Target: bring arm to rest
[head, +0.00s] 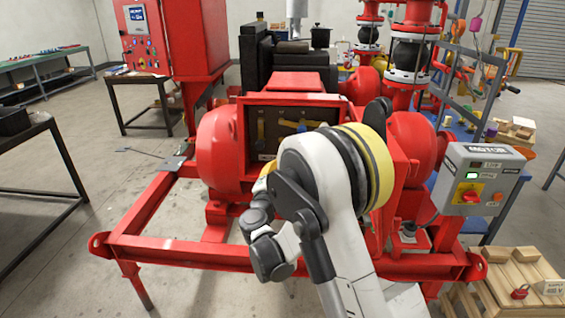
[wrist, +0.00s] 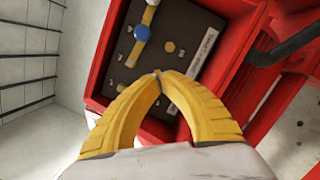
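My gripper (wrist: 157,74) shows in the wrist view with its two yellow fingers curved together and their tips meeting. Nothing shows between the fingers. The tips are in front of a dark panel (wrist: 180,22) inside an open red box; I cannot tell the exact gap. In the head view my white arm with a yellow band reaches up in front of the pump skid (head: 160,246), and it hides nearly all of the gripper. The same dark panel (head: 290,116) shows beyond the arm there.
A yellow handle with a blue knob (wrist: 142,32) is on the panel. A grey motor switch box (head: 480,180) stands at the right, above a wooden crate (head: 515,275) with a red padlock. A dark table (head: 40,125) is at the left. Floor between table and skid is clear.

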